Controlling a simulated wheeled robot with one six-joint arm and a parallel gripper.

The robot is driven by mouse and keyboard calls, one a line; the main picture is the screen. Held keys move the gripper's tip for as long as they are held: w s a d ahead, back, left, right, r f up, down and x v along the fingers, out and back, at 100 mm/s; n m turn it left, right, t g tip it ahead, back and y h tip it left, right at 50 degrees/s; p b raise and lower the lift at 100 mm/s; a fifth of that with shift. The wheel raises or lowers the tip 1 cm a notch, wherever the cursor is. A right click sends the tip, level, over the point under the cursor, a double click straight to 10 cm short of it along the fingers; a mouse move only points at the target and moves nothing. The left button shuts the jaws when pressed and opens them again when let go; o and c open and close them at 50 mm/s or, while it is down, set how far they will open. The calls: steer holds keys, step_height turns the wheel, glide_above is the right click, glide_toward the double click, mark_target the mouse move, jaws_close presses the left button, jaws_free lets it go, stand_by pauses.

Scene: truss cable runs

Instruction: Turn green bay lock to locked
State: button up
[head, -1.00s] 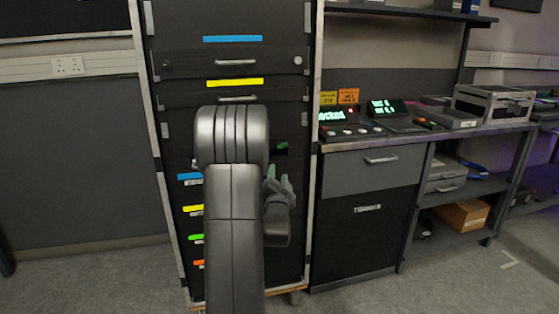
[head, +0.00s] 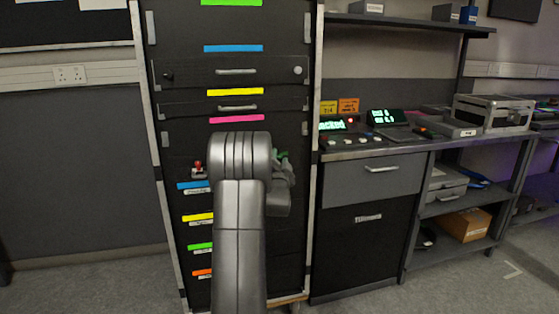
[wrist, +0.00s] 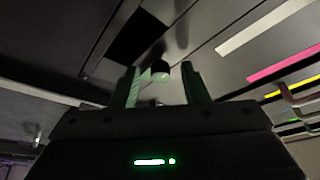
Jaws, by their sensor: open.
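My gripper (head: 284,167) is beside the right part of the tall dark rack (head: 225,140), partly behind my arm in the head view. In the wrist view my gripper (wrist: 163,86) has its two fingers apart. A small rounded knob (wrist: 160,71), dark with a pale green part, shows between or just beyond the fingertips; I cannot tell whether they touch it. It appears to be the green lock (head: 280,153), largely hidden by the fingers in the head view. Its turn position cannot be read.
The rack has coloured strips, including a pink strip (head: 237,119) and a green label (head: 200,247). A red-topped control (head: 198,170) sits at its left. A desk (head: 375,150) with lit displays stands at the right. Open floor lies at the left.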

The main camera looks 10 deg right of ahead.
steer(key=shift+w+d+r, duration=0.1)
steer(key=shift+w, duration=0.1)
jaws_close()
